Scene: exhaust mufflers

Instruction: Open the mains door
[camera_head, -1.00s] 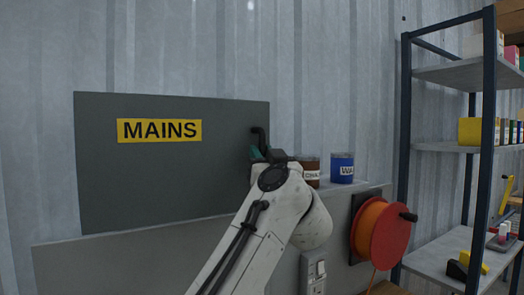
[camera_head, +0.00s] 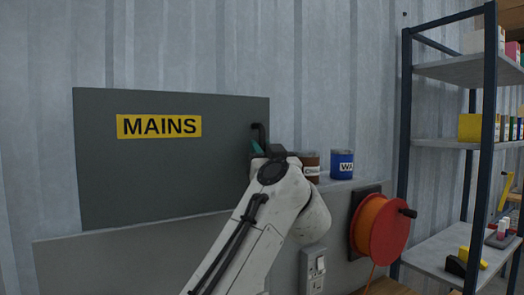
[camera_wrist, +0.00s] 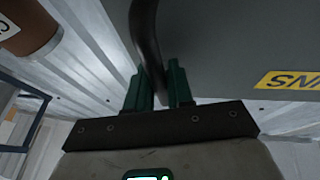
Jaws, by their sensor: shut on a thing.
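The mains door (camera_head: 165,175) is a dark grey panel with a yellow MAINS label (camera_head: 159,126), standing against the corrugated wall. It looks closed in the head view. Its black bar handle (camera_head: 261,131) is near the right edge. My gripper (camera_head: 256,147) is at the handle's lower part, mostly hidden behind my arm. In the wrist view my gripper's green fingers (camera_wrist: 161,86) are shut on the dark handle (camera_wrist: 147,40), one on each side. The door face (camera_wrist: 230,50) and part of its label (camera_wrist: 288,79) show there too.
A brown tin (camera_head: 311,167) and a blue tin (camera_head: 341,164) stand on the ledge just right of the door, close to my gripper. Below are a red-orange reel (camera_head: 381,230) and a switch plate (camera_head: 314,268). A shelf unit (camera_head: 405,150) stands at the right.

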